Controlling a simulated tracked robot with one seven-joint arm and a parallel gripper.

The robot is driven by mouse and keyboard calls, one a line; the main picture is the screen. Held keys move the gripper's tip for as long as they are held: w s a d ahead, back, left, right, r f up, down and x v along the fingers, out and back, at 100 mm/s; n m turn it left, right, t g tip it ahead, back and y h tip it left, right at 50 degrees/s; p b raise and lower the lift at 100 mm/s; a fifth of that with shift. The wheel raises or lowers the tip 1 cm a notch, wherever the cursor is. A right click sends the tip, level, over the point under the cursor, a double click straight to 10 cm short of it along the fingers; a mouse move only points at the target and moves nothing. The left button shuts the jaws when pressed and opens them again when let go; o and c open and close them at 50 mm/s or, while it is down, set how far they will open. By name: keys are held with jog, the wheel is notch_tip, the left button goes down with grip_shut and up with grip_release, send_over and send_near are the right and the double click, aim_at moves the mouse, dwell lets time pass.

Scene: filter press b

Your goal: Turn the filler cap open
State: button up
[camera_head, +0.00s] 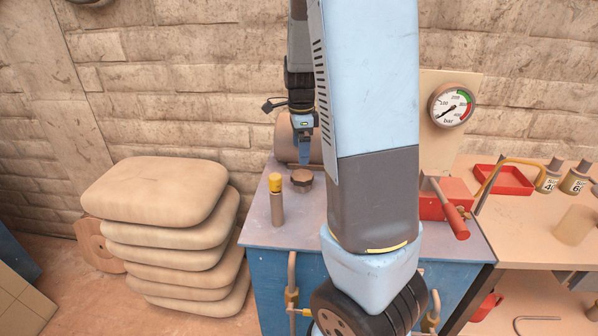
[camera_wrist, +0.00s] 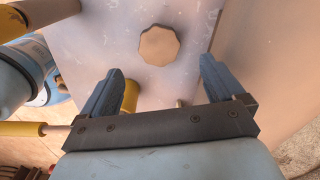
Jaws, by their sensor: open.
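The filler cap, a brown faceted knob (camera_head: 302,181), sits on the grey top of the blue cabinet (camera_head: 262,238). In the wrist view the cap (camera_wrist: 159,45) shows from above as a many-sided tan disc, beyond the fingertips and roughly centred between them. My gripper (camera_head: 304,155) is above the cap in the head view, pointing down and apart from it. In the wrist view my gripper (camera_wrist: 160,75) has its two blue-grey fingers spread wide with nothing held between them.
A post with a yellow top (camera_head: 276,185) stands just left of the cap. A brown cylinder (camera_head: 288,137) lies behind it. A red box with a red-handled lever (camera_head: 455,210) is to the right, partly hidden by my arm. A pressure gauge (camera_head: 451,105) is behind. Stacked sacks (camera_head: 165,190) stand left.

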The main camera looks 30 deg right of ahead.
aim_at(300, 174)
notch_tip(300, 174, down, 8)
jog(key=shift+f, duration=0.2)
dwell(0.3)
jog(key=shift+r, duration=0.1)
jog(key=c, duration=1)
